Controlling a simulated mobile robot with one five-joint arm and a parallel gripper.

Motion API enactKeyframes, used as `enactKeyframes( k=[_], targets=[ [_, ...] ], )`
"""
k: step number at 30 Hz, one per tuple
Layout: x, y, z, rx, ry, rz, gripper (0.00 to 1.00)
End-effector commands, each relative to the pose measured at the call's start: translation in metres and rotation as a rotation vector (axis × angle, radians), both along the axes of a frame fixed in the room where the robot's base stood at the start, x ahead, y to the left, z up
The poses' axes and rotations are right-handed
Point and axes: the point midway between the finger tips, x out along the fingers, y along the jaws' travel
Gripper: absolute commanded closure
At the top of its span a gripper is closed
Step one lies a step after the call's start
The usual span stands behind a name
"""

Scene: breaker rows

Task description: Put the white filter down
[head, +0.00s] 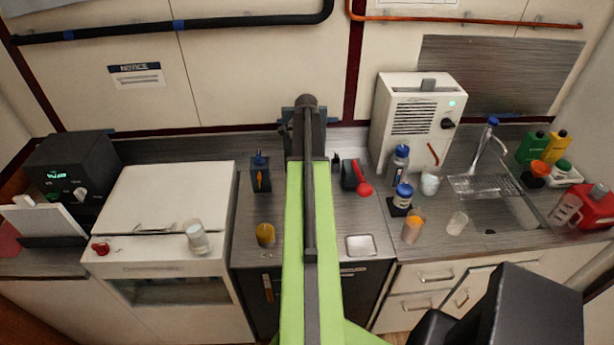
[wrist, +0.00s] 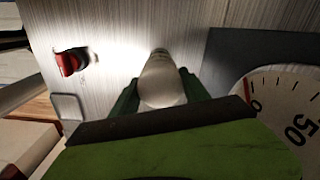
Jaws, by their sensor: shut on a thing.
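The white filter (wrist: 162,84) is a pale, rounded piece with a narrower far end in the wrist view. My gripper (wrist: 158,95) is shut on it, with a dark green finger on each side. The filter is over the grey streaked counter (wrist: 115,40). I cannot tell whether its far end touches the counter. In the head view, my arm covers the middle of the counter, and the filter and fingertips are hidden.
A red-ended item (head: 364,190) and a metal tray (head: 360,245) lie right of my arm. A round dial (wrist: 280,110) is close on the right in the wrist view.

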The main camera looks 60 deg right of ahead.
Motion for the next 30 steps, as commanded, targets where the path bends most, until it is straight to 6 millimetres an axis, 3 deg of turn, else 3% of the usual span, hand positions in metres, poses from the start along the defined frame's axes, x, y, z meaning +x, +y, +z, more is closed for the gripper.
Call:
enactKeyframes(
  k=[15,17,24,27,30],
  targets=[
    [-0.004,0.006,0.012,0.0,0.0,-0.003,0.88],
    [-0.011,0.018,0.019,0.0,0.0,-0.009,0.88],
    [-0.061,0.097,0.057,0.0,0.0,-0.063,0.88],
    [-0.076,0.121,0.066,0.0,0.0,-0.081,0.88],
    [-0.082,0.131,0.069,0.0,0.0,-0.092,0.88]
  ],
)
